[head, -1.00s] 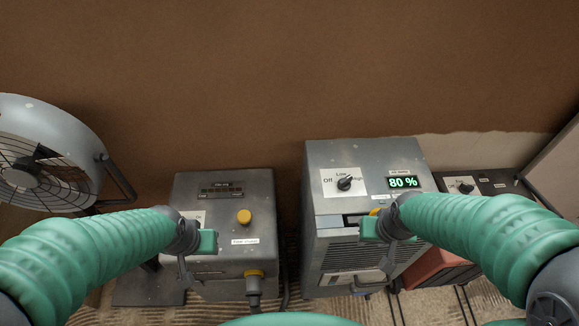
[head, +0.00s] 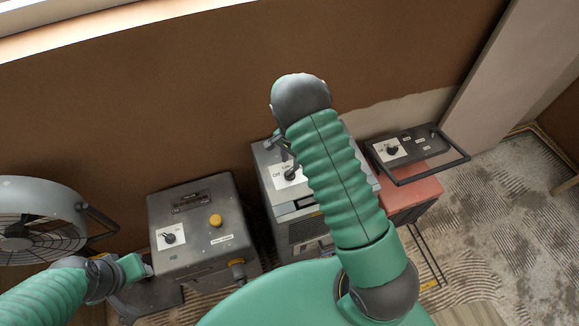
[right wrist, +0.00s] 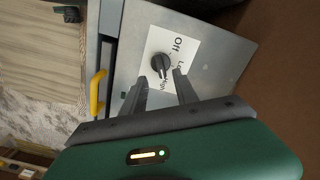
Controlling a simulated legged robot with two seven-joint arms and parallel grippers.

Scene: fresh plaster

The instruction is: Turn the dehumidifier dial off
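The dehumidifier (head: 277,209) is the grey metal box in the middle of the head view, partly hidden behind my right arm. Its black dial (head: 291,174) sits on a white label; it also shows in the right wrist view (right wrist: 160,64). The label reads Off, Low and High, and the knob appears to point toward High. My right gripper (right wrist: 160,77) is open, its two fingers apart near the dial, with nothing held. I cannot tell whether they touch the knob. In the head view, my left gripper (head: 147,269) is low at the left, away from the dehumidifier; its fingers are unclear.
A grey box (head: 200,235) with a yellow button and its own dial stands left of the dehumidifier. A fan (head: 40,225) stands further left. A red unit (head: 412,195) with a dark panel and handle stands right. The floor at the right is open.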

